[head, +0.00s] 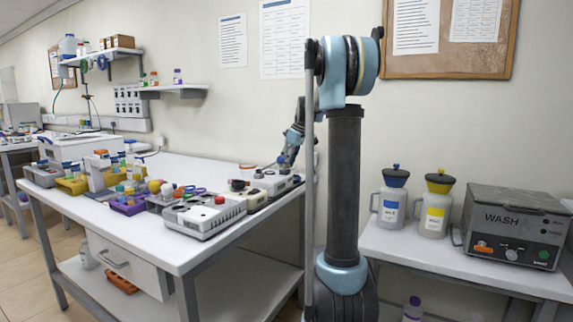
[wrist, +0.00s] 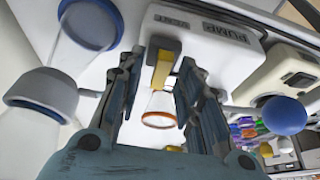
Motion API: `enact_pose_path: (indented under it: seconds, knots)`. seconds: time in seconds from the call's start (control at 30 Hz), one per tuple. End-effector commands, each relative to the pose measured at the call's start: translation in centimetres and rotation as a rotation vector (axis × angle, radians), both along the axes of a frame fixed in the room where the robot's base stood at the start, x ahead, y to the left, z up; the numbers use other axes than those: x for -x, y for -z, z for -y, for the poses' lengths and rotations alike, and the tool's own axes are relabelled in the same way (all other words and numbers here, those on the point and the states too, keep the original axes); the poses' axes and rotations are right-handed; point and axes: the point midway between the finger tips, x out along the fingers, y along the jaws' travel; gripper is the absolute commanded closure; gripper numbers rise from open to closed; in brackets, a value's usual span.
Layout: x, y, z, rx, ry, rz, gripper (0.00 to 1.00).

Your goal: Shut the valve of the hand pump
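The hand pump (wrist: 205,55) is a white box in the wrist view, with "PUMP" and "VENT" labels seen upside down. A yellow lever with a grey part at its end, which looks like the valve (wrist: 163,68), stands out from its face. My gripper (wrist: 158,75) is open, with one dark finger on each side of the lever. Gaps seem to show between lever and fingers; contact is unclear. In the head view my gripper (head: 285,158) is partly hidden behind my arm, low over a white unit (head: 275,182) at the bench's back right.
In the wrist view, a clear cone with an orange rim (wrist: 160,110) shows between the fingers. A grey-capped vessel (wrist: 42,92) is at left and a blue ball (wrist: 284,115) at right. In the head view, a grey-white device with a red knob (head: 205,215) sits on the bench (head: 185,258).

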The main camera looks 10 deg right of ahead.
Motion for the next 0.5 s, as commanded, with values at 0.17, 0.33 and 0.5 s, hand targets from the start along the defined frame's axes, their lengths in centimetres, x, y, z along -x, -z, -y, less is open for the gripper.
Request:
enact_pose_path:
  seconds: [0.17,0.33,0.5]
  knots:
    - [0.0,-0.01,0.0,0.0,0.0,0.0,0.76]
    - [0.01,-0.03,0.01,0.0,0.0,0.0,1.0]
    - [-0.02,-0.04,0.03,0.0,0.002,0.0,1.0]
